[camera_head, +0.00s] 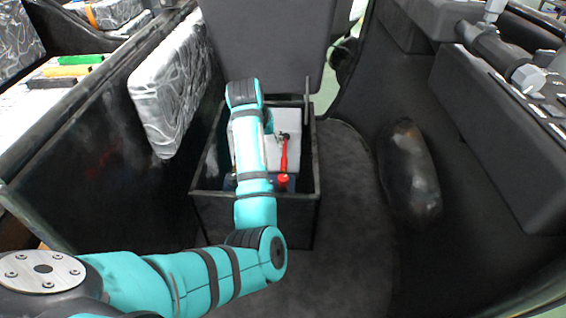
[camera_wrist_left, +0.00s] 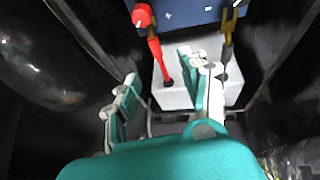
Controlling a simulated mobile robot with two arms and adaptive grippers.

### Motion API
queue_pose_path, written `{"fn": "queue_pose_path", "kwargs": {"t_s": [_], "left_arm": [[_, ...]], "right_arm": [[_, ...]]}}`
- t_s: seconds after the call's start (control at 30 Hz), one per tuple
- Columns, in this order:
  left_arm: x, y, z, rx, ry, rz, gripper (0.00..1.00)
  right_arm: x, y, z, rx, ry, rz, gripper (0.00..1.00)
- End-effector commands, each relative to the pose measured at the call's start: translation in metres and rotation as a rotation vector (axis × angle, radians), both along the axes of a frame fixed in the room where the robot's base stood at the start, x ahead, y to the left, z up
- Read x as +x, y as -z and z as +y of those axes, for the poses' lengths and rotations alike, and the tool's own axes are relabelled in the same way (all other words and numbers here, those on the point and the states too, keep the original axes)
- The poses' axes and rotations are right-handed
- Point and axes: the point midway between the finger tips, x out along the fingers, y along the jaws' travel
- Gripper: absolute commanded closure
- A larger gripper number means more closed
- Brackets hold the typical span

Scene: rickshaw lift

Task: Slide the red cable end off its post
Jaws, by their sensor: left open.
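The red cable (camera_head: 284,155) stands out against a white block (camera_head: 262,128) inside the black box (camera_head: 255,218). In the left wrist view the red cable (camera_wrist_left: 156,52) runs from a round red cap (camera_wrist_left: 143,15) to a dark end (camera_wrist_left: 168,84) on the white block (camera_wrist_left: 180,98); the post under that end is not clear. My left gripper (camera_wrist_left: 163,97) is open and empty. One finger lies left of the block, the other over it, right of the cable end. In the head view my arm hides most of the gripper. My right gripper is not in view.
The box walls stand close around. A grey panel (camera_head: 265,40) rises behind the box, a pale cushion (camera_head: 172,90) stands left, and dark floor (camera_head: 350,220) is clear right.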

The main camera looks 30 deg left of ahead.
Motion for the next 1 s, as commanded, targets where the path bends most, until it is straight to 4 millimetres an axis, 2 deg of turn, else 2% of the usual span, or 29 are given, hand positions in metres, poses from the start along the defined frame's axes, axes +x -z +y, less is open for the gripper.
{"fn": "queue_pose_path", "kwargs": {"t_s": [0.13, 0.27, 0.37, 0.57, 0.8, 1.0], "left_arm": [[0.01, -0.008, -0.004, -0.027, 0.002, -0.003, 0.54], [0.015, 0.004, -0.004, -0.029, 0.002, -0.002, 0.54], [0.021, 0.02, -0.004, -0.029, 0.003, -0.002, 0.54], [0.04, 0.059, -0.004, -0.028, 0.002, -0.002, 0.54], [0.059, 0.101, -0.004, -0.027, 0.003, -0.005, 0.54], [0.074, 0.133, -0.003, -0.027, 0.001, -0.004, 0.54]], "right_arm": [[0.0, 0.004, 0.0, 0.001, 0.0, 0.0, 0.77], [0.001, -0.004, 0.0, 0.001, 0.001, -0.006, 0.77], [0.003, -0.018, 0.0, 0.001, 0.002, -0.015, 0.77], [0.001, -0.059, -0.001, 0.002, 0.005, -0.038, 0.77], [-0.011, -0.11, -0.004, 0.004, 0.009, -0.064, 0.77], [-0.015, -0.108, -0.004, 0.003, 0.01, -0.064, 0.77]]}}
